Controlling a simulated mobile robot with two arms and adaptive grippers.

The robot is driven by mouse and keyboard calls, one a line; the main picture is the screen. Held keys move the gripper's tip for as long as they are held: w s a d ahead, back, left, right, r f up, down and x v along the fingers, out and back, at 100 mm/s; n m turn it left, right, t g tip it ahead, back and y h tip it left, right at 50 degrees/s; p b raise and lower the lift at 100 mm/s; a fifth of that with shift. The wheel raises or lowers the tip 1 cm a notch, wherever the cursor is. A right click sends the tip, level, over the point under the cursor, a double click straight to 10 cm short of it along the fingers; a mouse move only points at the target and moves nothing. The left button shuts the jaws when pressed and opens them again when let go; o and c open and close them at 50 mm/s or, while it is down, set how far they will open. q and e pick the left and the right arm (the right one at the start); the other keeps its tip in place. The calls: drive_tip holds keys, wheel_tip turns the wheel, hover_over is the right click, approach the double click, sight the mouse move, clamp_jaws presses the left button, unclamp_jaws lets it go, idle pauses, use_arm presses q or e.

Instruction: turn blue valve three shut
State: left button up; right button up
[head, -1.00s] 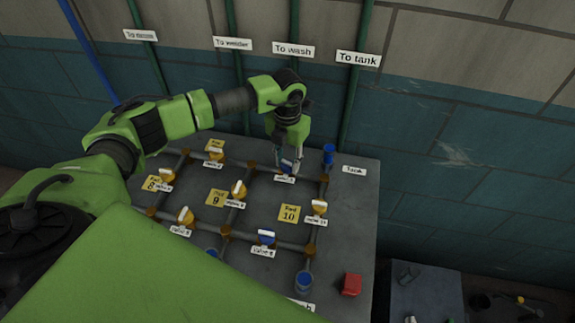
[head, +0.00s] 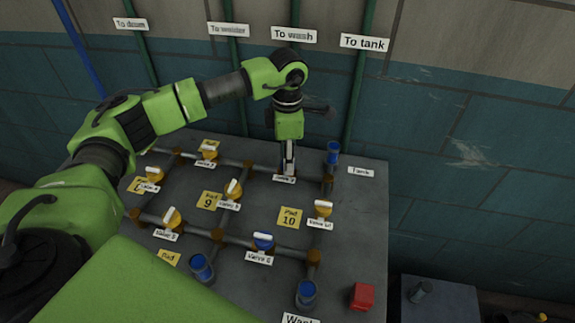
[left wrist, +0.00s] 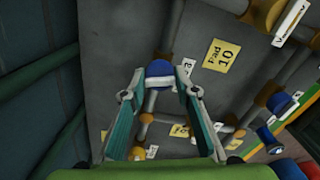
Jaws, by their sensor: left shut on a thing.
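My left gripper (head: 289,168) reaches down to the back pipe of the grey board, shut on the blue valve there. In the head view the fingers hide nearly all of that valve; its small white label (head: 284,179) shows just below them, too small to read surely. In the left wrist view the blue valve (left wrist: 159,68) sits between the two fingertips (left wrist: 160,76), which lie on either side of it. Its handle's exact angle is hard to tell. My right gripper is not in view.
Another blue valve (head: 263,240) sits on the front pipe. Several yellow valves, such as one beside Pad 10 (head: 322,208), stand on the pipes. A blue fitting (head: 333,152) rises just right of the gripper. A red block (head: 362,296) lies at the front right.

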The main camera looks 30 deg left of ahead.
use_arm(q)
drive_tip(key=shift+m+b, duration=1.1)
drive_tip(key=shift+m, duration=0.6)
drive_tip(key=shift+r, duration=0.1)
drive_tip(key=o, duration=1.1)
wheel_tip(320, 180, up, 12)
